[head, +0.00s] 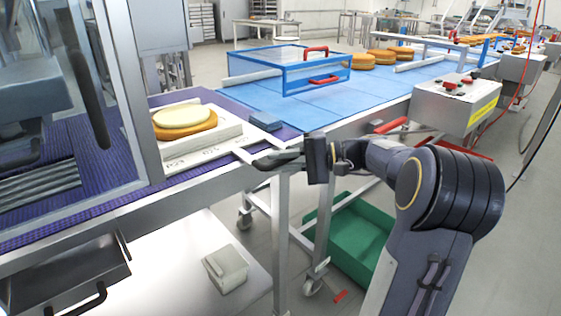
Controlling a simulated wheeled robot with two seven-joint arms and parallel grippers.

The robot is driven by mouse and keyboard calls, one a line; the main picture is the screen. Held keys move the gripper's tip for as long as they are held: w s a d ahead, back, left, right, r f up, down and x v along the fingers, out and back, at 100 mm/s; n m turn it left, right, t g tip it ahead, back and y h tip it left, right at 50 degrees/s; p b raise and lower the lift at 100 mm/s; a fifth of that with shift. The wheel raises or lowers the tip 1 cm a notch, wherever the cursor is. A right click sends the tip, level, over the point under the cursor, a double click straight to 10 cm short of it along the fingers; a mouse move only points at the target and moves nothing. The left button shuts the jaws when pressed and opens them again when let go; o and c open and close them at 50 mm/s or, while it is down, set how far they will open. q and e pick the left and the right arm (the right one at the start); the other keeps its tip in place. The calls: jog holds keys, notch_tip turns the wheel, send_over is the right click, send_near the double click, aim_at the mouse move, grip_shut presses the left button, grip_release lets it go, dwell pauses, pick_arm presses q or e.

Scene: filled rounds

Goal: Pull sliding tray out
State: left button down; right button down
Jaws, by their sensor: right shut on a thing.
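The sliding tray (212,146) is a pale white slab with a frame-like handle at its right end. It lies on the purple belt (237,113), half out of the machine's opening. A golden round with a cream disc (181,116) on top sits on the tray. My right gripper (268,159) comes in from the right and is shut on the tray's handle near the belt's front edge. The fingers partly hide the handle's end. My left gripper is not in view.
A blue-framed clear guard (290,72) with red handles stands over the blue belt (343,102) behind. A control box (455,102) is at the right. A green bin (352,240) stands below. A metal drawer (68,275) juts out at lower left.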

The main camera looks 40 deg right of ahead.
jog(key=shift+d, duration=0.25)
jog(key=c, duration=1.4)
grip_release()
jog(key=shift+d, duration=0.1)
jog(key=shift+o, duration=0.2)
jog(key=v, duration=0.7)
jog(key=shift+s+d+p, duration=0.25)
jog(key=shift+s+p, duration=0.05)
jog(key=shift+p, duration=0.1)
jog(key=shift+a, duration=0.15)
